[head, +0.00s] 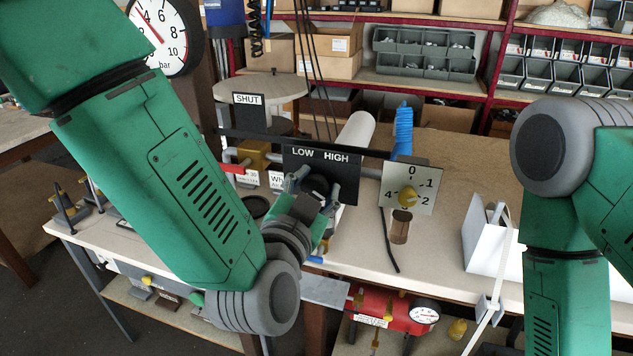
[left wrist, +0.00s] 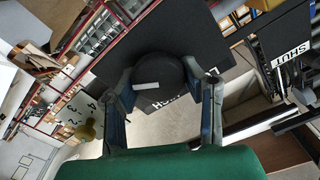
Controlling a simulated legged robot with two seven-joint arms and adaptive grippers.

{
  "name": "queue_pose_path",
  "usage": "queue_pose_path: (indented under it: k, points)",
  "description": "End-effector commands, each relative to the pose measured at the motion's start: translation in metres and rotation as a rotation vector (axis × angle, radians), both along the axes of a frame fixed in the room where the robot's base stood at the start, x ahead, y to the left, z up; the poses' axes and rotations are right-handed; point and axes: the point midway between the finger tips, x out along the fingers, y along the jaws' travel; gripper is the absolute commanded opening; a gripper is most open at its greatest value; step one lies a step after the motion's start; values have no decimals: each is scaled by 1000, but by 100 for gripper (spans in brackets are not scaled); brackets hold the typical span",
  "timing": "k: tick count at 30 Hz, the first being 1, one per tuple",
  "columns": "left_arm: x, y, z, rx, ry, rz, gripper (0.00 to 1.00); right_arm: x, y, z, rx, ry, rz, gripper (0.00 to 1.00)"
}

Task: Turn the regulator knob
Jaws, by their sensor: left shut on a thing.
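The regulator knob (head: 318,185) is a dark round knob on the front of a black panel (head: 347,186) lettered LOW and HIGH. In the left wrist view the knob (left wrist: 158,82) carries a short white pointer mark. My left gripper (head: 316,184) reaches it from the front, and in the left wrist view its fingers lie on either side of the knob, shut on it. Part of the knob is hidden behind the fingers in the head view.
A dial plate with a yellow knob (head: 407,197) stands just right of the panel. A SHUT sign (head: 248,99) and a valve with a red lever (head: 232,169) are at the left. A round gauge (head: 160,35) is upper left. A white box (head: 487,246) sits at the right.

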Motion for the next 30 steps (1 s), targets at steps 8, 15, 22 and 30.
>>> queue_pose_path:
  k: [8,15,22,30]
  points:
    - [-3,0,-7,61,-2,-5,7,0,0,1,0,0,0,40]
    - [-3,-1,-7,66,-1,-6,7,0,0,1,0,0,0,40]
    - [-3,-1,-7,64,-1,-6,59,0,0,1,0,0,0,40]
    - [-3,-1,-3,60,-11,-4,59,0,0,1,0,0,0,40]
